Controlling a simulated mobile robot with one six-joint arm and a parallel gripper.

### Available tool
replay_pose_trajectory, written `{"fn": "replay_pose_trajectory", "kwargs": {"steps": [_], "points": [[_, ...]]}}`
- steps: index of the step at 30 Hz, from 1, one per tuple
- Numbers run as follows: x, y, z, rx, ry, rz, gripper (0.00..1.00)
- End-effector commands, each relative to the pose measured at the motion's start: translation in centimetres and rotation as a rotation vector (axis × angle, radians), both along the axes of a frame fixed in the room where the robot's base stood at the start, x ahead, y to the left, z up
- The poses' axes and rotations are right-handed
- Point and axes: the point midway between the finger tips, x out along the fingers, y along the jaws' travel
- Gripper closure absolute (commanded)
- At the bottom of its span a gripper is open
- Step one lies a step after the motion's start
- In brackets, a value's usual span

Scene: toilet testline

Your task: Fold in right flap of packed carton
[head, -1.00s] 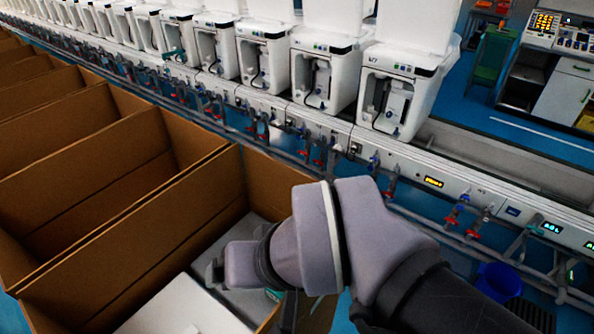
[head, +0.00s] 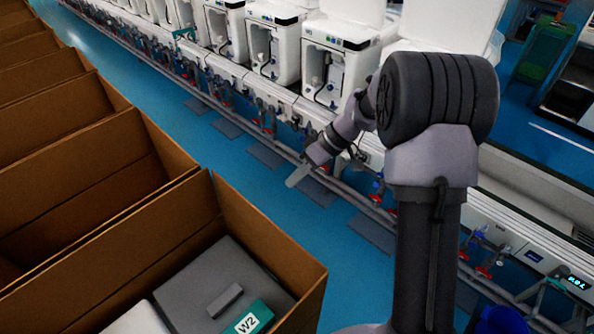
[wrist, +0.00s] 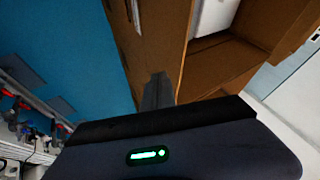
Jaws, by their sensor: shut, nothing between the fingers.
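The packed carton (head: 290,265) is at the bottom of the head view, open at the top. Inside lie a grey box (head: 232,275) with a teal W2 label (head: 248,320) and a white piece (head: 138,318). The carton's right flap (head: 258,228) stands up along its right side. My gripper (head: 299,177) is outside the carton, beyond that flap, over the blue aisle. In the wrist view my gripper (wrist: 158,88) is shut and empty, with brown cardboard (wrist: 160,40) close to its tips. I cannot tell whether they touch.
Several more open cartons (head: 85,150) stand in a row to the left. A line of white toilet units (head: 335,50) with pipes and red and blue valves runs along the far side.

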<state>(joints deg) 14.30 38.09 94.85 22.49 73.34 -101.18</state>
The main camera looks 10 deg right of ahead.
Motion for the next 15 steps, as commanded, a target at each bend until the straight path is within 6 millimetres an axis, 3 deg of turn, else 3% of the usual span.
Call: {"fn": "replay_pose_trajectory", "kwargs": {"steps": [10, 15], "points": [[0.3, 4.6, -6.4, 0.0, 0.003, 0.001, 1.0], [-1.2, 6.9, -6.0, -0.002, 0.0, 0.001, 1.0]]}}
